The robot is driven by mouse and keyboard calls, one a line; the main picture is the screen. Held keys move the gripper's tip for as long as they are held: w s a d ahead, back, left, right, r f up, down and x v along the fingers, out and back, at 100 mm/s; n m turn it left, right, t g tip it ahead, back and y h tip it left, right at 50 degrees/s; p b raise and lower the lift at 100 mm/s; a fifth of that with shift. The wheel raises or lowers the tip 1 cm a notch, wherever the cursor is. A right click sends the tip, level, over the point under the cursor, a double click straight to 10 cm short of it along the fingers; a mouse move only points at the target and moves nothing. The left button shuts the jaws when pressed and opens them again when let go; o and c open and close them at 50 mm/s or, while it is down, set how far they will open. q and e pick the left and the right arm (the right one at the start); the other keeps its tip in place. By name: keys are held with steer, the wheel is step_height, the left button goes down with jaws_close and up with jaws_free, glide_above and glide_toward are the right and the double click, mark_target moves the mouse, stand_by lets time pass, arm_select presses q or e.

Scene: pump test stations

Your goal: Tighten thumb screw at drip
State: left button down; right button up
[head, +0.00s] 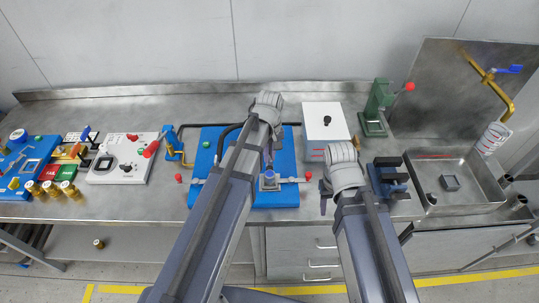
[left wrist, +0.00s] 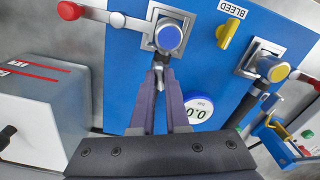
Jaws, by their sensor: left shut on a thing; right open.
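My left gripper (left wrist: 160,68) reaches down over a blue pump panel (left wrist: 118,62); in the head view the panel (head: 285,199) lies flat at the middle of the bench. Its fingertips are closed together at the edge of a grey valve block with a round blue cap (left wrist: 169,37). They are shut on a small grey part there, apparently the thumb screw (left wrist: 162,57), mostly hidden by the fingers. A lever with a red end (left wrist: 69,11) extends from this block. The block also shows in the head view (head: 269,182). My right gripper (head: 326,195) is open and empty at the bench's front edge.
A yellow handle (left wrist: 229,32) by the BLEED label, a yellow-capped valve (left wrist: 273,68) and a round gauge (left wrist: 199,108) are close by. A white box (head: 325,122) stands beside the panel. A blue vise (head: 388,177) and sink (head: 455,183) are to the right.

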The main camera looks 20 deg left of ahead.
mark_target(270, 158)
arm_select(q)
steer(key=shift+m, duration=1.9)
steer(key=c, duration=0.9)
jaws_free()
steer(key=shift+r, duration=0.1)
step_height(270, 158, up, 8)
steer(key=p, duration=0.8)
steer(key=shift+f, duration=0.2)
